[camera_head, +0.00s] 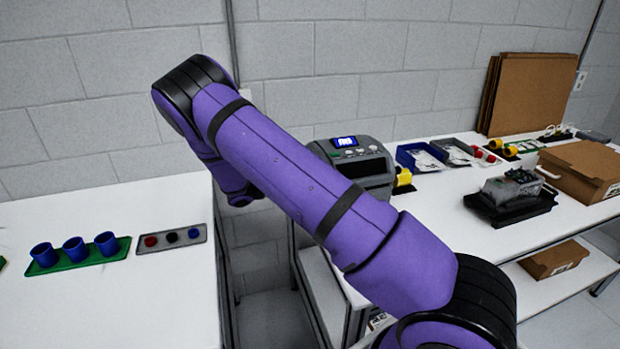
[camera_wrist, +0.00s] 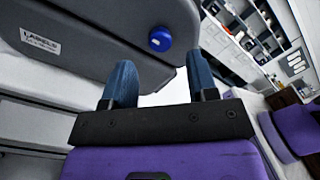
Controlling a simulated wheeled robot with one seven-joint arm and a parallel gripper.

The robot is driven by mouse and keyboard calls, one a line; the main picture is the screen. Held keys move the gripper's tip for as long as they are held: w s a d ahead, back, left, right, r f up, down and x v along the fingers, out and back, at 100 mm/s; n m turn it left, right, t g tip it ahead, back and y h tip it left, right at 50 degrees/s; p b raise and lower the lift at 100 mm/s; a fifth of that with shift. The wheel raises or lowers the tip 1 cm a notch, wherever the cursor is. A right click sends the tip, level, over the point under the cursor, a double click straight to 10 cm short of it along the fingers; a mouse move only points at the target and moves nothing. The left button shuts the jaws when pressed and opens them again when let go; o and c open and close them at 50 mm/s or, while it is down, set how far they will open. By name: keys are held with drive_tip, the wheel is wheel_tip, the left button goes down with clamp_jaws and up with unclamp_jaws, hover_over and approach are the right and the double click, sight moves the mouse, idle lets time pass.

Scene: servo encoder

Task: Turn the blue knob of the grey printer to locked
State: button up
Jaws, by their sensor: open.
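The grey printer (camera_head: 362,162) stands on the white table behind my purple arm in the head view, with a small lit screen on top. In the wrist view its grey side (camera_wrist: 95,35) fills the upper left, with a "LABELS" plate on it. The blue knob (camera_wrist: 160,39) sticks out from that side near its right end. My gripper (camera_wrist: 158,82) is open and empty, its two blue fingers pointing toward the printer. The knob shows above and between the fingertips, apart from them. The head view hides the knob and my gripper.
Right of the printer are a blue bin (camera_head: 420,157), a brown carton (camera_head: 585,168) and a black tray (camera_head: 512,207). Cardboard sheets (camera_head: 530,92) lean on the wall. On the left table are a green rack with blue cups (camera_head: 76,252) and a grey button plate (camera_head: 172,238).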

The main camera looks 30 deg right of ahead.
drive_tip(key=v, duration=0.6)
drive_tip(key=shift+a, duration=0.4)
drive_tip(key=shift+w, duration=0.15)
drive_tip(key=s+r+m+t+y, duration=0.1)
drive_tip(key=s+r+m+y, duration=0.55)
drive_tip(key=s+r, duration=0.35)
drive_tip(key=s+r+m+t+y, duration=0.1)
drive_tip(key=s+r+m+y, duration=0.55)
drive_tip(key=r, duration=0.55)
drive_tip(key=s+a+r+m+t+y, duration=0.1)
drive_tip(key=s+r+m+t, duration=0.1)
drive_tip(key=s, duration=0.5)
drive_tip(key=s+a+r+m+t+y, duration=0.2)
drive_tip(key=s+r+m+t, duration=0.1)
drive_tip(key=s, duration=0.4)
drive_tip(key=s+a+r+m+t+y, duration=0.1)
drive_tip(key=s+a+r+m+t, duration=0.1)
drive_tip(key=s+m, duration=0.3)
drive_tip(key=shift+s+r+m+t+y, duration=0.4)
drive_tip(key=shift+s+r+t, duration=0.25)
drive_tip(key=shift+s+t, duration=0.3)
